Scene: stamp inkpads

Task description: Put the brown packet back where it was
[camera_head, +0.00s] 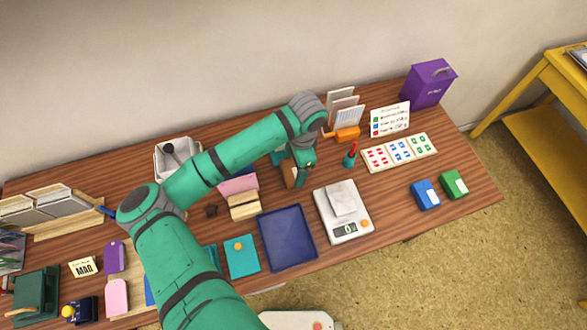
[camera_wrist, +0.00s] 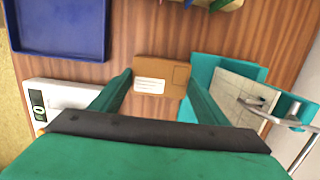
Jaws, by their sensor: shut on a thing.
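The brown packet (camera_wrist: 160,78), with a white label, is between my fingertips in the wrist view. My gripper (camera_head: 296,170) is shut on it, pointing down behind the digital scale (camera_head: 343,228) and to its left. In the head view, only a small brown part of the packet (camera_head: 290,175) shows beside the fingers. I cannot tell whether it touches the table. The scale carries a grey plate and its display appears to read 0; it also shows in the wrist view (camera_wrist: 62,96).
A dark blue tray (camera_head: 287,237) lies left of the scale. Pink and tan packets (camera_head: 243,205) stand behind it. A red-and-green stamp (camera_head: 349,160), an orange tool (camera_head: 346,134) and a stamp card (camera_head: 399,152) are to the right. Blue (camera_head: 425,195) and green (camera_head: 454,184) inkpads lie at far right.

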